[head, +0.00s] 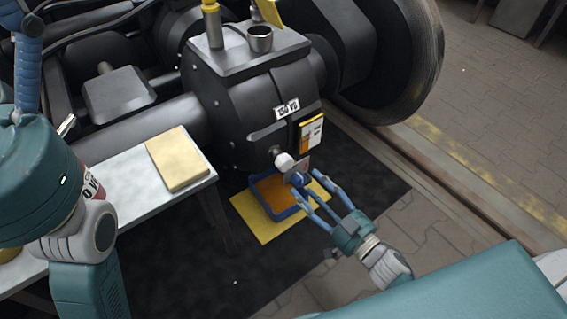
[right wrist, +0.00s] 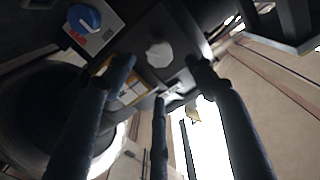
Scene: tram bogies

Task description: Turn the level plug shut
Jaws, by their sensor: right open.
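A white plug (head: 283,161) sits on the lower front of the dark gearbox (head: 250,105). A blue round knob (head: 299,179) with a small pale plate shows below and right of it. In the right wrist view the white plug (right wrist: 159,53) lies beyond the fingertips, and the blue knob (right wrist: 83,18) is at the upper left. Which of these is the level plug is not marked legibly. My right gripper (head: 313,188) is open, its fingers spread toward the gearbox face; in the right wrist view (right wrist: 163,68) nothing is between them.
A blue tray of orange liquid (head: 253,187) stands on a yellow mat (head: 242,211) below the plugs. A pale table (head: 125,205) with a yellow pad (head: 177,160) is at left. A large wheel (head: 405,65) is behind right. A label box (head: 311,130) is on the gearbox.

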